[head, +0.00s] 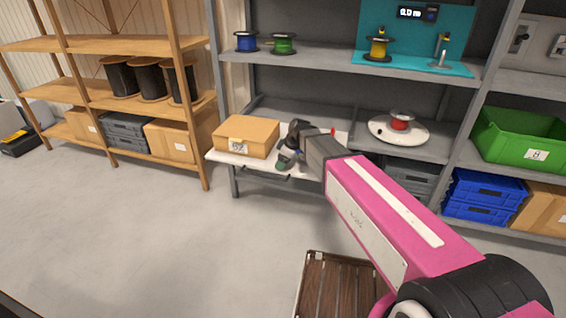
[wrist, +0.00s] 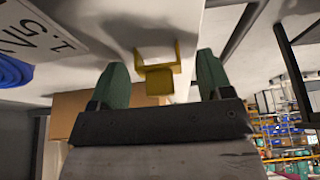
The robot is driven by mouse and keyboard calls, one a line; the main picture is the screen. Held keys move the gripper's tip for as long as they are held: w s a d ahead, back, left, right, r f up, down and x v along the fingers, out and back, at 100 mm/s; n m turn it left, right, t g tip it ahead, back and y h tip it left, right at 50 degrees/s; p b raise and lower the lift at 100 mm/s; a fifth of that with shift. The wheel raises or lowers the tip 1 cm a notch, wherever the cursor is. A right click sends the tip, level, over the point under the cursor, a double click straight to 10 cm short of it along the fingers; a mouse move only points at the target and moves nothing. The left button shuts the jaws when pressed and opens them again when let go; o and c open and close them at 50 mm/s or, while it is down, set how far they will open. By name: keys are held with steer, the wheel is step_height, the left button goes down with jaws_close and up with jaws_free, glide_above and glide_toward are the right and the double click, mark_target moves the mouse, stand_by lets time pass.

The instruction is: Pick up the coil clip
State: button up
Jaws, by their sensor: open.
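The coil clip (wrist: 158,72) is a small yellow U-shaped piece against a white surface in the wrist view. I take it to be the clip by its shape; I cannot make it out in the head view, where my arm covers that area. My gripper (wrist: 160,66) has two green fingers, set apart. The clip appears between them in the picture, with a visible gap on each side. Whether the fingers reach its depth is unclear. In the head view my gripper (head: 284,160) is over the white board, just right of the cardboard box.
A labelled cardboard box (head: 247,136) stands on the white board (head: 222,156), close to my gripper. A red spool (head: 401,121) sits on a white disc to the right. Blue (head: 246,41) and green (head: 284,43) spools stand on the shelf above. A slatted brown crate (head: 337,287) is on the floor.

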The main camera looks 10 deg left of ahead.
steer(key=c, duration=1)
steer(key=shift+o, duration=0.2)
steer(key=shift+r, duration=0.1)
steer(key=shift+r, duration=0.5)
steer(key=r, duration=0.3)
steer(key=shift+s+a+r, duration=0.1)
steer(key=shift+s+r, duration=0.15)
steer(key=shift+s, duration=0.15)
steer(key=s+a+r, duration=0.4)
steer(key=s+r, duration=0.2)
steer(key=s, duration=0.3)
steer(key=shift+s+a+r, duration=0.2)
steer(key=shift+s+a, duration=0.2)
